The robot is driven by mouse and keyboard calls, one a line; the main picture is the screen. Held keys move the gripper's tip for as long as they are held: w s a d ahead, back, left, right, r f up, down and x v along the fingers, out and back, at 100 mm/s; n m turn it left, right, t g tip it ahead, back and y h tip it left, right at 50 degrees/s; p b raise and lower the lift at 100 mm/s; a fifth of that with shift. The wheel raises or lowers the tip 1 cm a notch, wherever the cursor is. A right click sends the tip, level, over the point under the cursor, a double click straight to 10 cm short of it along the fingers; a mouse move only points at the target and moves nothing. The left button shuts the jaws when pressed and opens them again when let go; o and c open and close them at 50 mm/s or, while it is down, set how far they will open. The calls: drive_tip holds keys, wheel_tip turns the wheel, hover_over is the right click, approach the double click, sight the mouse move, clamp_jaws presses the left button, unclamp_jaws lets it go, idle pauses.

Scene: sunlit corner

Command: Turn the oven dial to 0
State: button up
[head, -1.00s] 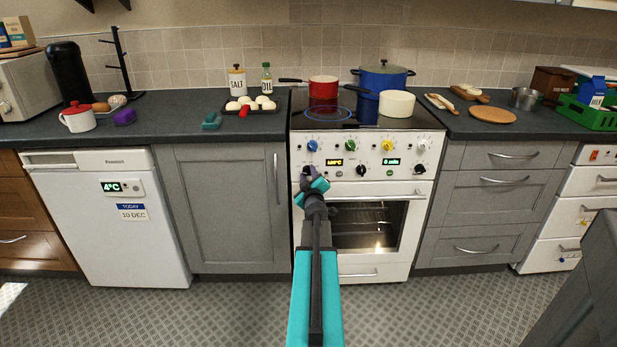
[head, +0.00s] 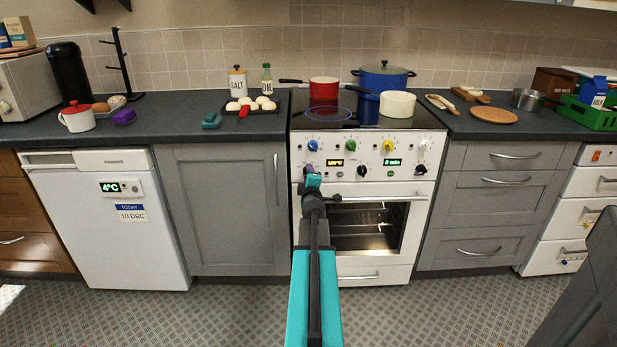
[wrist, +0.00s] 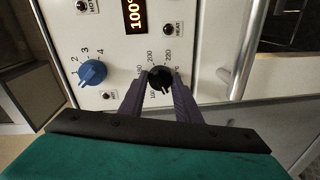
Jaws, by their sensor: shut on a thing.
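My gripper (wrist: 158,83) is shut on the dial, one dark finger on each side. In the head view my gripper (head: 311,174) is at the panel's lower left and hides this dial. The 0 mark cannot be made out. An orange display (wrist: 135,15) above reads about 100°.
A blue knob (wrist: 92,73) with numbers 2 to 4 is left of the dial. The oven door handle (wrist: 240,50) runs close by. Another black knob (head: 362,170) is to the right. Pots stand on the hob above.

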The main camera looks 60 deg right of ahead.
drive_tip(key=o, duration=1.1)
drive_tip(key=shift+c, duration=0.2)
drive_tip(key=shift+a, duration=0.1)
